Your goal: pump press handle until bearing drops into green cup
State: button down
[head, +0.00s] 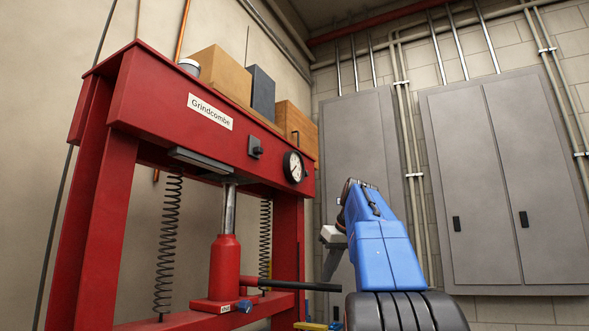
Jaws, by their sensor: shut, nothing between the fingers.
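The red press (205,110) stands at the left, with a red bottle jack (225,268) on its lower beam. The jack's steel ram (229,208) reaches up to the press head. The pump handle (313,286) is a dark bar with a black grip, sticking out to the right from the jack, nearly level. My gripper (327,278) is a grey tapered shape pointing down at the grip's right end, shut and empty. I cannot tell whether it touches the handle. Neither the bearing nor the green cup can be made out.
Two coil springs (168,240) hang inside the press frame. A pressure gauge (293,167) is on the top beam, with boxes (220,73) above it. Grey wall cabinets (510,180) and pipes line the back wall. A blue and yellow item shows partly at the bottom edge.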

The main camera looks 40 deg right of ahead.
notch_tip(320, 180, up, 9)
dwell(0.5)
jog(key=shift+f, duration=0.1)
dwell(0.3)
jog(key=shift+f, duration=0.15)
dwell(3.0)
dwell(0.5)
